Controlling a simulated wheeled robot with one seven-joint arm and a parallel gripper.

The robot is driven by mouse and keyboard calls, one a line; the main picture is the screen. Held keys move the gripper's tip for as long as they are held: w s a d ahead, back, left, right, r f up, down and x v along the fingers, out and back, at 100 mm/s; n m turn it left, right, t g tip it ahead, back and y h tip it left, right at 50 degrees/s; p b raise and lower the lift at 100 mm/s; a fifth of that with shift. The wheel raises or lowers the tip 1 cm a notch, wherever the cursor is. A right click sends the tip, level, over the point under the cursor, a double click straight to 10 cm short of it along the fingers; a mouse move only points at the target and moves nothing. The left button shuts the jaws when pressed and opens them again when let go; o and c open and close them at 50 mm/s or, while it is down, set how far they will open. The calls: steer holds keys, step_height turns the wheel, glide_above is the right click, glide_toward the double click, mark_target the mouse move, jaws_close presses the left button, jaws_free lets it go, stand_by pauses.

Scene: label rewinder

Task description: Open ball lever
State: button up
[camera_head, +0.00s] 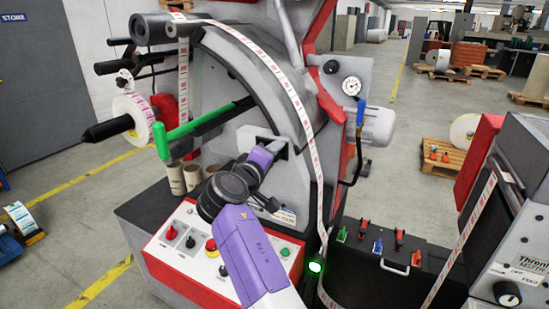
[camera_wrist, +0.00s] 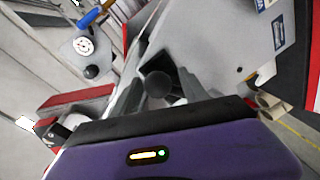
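A dark ball knob (camera_wrist: 158,84) shows in the middle of the wrist view, just beyond the black edge of my gripper's housing, against the grey machine. It looks like the end of the ball lever. In the head view my gripper (camera_head: 272,152) is at a recess in the machine's grey front, and the knob is hidden there behind my purple and dark wrist. Whether my gripper touches the knob cannot be told.
A green bar (camera_head: 205,125) sticks out left of my gripper. A blue-handled lever (camera_head: 360,112) stands to the right. A label web (camera_head: 305,125) runs down the machine. The control panel (camera_head: 175,243) lies below my arm. Cardboard cores (camera_head: 192,176) stand behind it.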

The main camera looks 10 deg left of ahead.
steer(key=shift+o, duration=0.3)
steer(key=shift+s+a+r, duration=0.1)
steer(key=shift+a+r, duration=0.15)
steer(key=shift+s+a, duration=0.15)
steer(key=shift+s, duration=0.45)
steer(key=b+v, duration=0.1)
steer(key=v, duration=0.5)
steer(key=shift+s+b, duration=0.25)
steer(key=shift+b, duration=0.15)
